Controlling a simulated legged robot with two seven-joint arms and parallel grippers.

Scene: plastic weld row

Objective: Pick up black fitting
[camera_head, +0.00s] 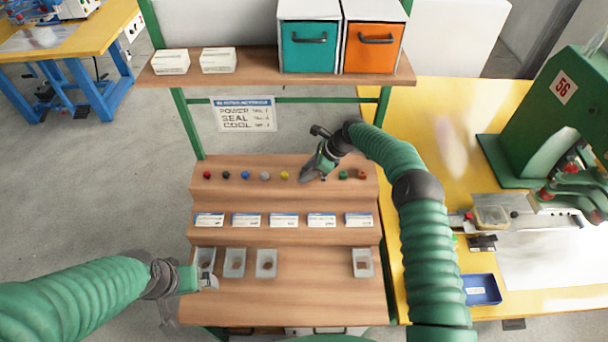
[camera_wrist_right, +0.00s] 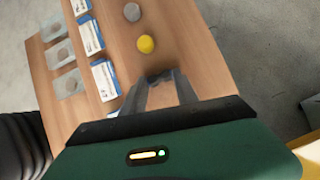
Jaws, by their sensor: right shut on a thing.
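A row of small coloured fittings lies on the top step of the wooden rack (camera_head: 230,190). A black fitting (camera_head: 226,175) sits between a red one (camera_head: 207,174) and a blue one (camera_head: 245,175). My right gripper (camera_head: 308,176) is low over the same step, between the yellow fitting (camera_head: 284,175) and the green fitting (camera_head: 343,175). In the right wrist view its fingers (camera_wrist_right: 160,78) close on a small dark thing, mostly hidden between the tips; its kind is unclear. My left gripper (camera_head: 207,279) is by the leftmost grey bin (camera_head: 205,258); its jaws are unclear.
Labelled white cards (camera_head: 246,220) line the middle step, with grey bins (camera_head: 236,263) on the lowest. A shelf (camera_head: 250,80) with teal (camera_head: 308,55) and orange (camera_head: 373,55) drawers stands behind. A green machine (camera_head: 545,120) is on the yellow table (camera_head: 440,110) at right.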

